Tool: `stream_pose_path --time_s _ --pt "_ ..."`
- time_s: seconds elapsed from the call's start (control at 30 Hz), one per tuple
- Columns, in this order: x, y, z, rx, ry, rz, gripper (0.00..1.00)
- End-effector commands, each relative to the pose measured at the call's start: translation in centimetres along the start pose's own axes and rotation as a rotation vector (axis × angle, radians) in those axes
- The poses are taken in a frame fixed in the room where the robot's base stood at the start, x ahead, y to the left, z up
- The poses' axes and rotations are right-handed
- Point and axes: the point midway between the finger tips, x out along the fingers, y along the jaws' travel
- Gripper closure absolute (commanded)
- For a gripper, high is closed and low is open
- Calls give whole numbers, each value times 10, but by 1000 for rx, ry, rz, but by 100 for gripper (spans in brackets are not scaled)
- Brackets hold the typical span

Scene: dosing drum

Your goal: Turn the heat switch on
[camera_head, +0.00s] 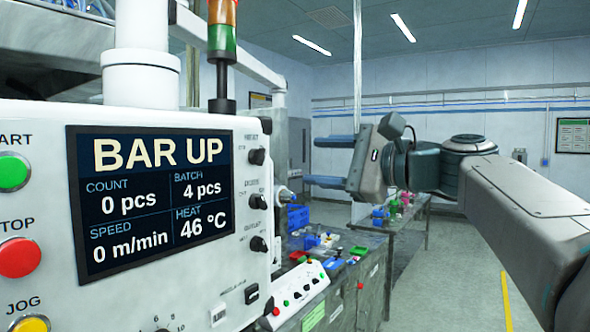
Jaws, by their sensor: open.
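A white control panel (150,210) stands at the left. Its screen (150,195) reads BAR UP, with heat at 46 °C. Near its right edge sit an upper dark knob (257,156), a middle dark knob (258,201) and a lower dark knob (259,243) in a column. A small black switch (251,294) is below them. The labels are too small to read, so I cannot tell which one is the heat switch. My gripper (314,162) is open and empty, right of the knobs and apart from the panel, its fingers pointing left.
Green START (14,172), red STOP (19,258) and yellow JOG (30,325) buttons line the panel's left side. A signal light (222,35) stands above. A second sloped button box (302,292) and a table with coloured parts (335,250) lie below my gripper. Floor at right is clear.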

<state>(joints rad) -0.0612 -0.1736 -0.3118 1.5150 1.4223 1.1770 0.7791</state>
Motion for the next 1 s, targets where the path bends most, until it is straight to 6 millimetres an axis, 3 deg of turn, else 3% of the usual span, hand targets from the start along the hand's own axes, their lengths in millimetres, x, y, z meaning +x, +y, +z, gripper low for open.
stream_pose_path --time_s 0.2,0.57,0.67,0.77,0.87,1.0 --pt "-22 0 0 1 0 1 48" --pt "-25 0 0 0 0 2 48" --pt "-24 11 -5 -13 20 24 48" --pt "-22 42 -19 -61 79 99 48" --pt "-23 97 -40 -155 162 237 48" --pt "-36 187 -68 -341 255 491 48"
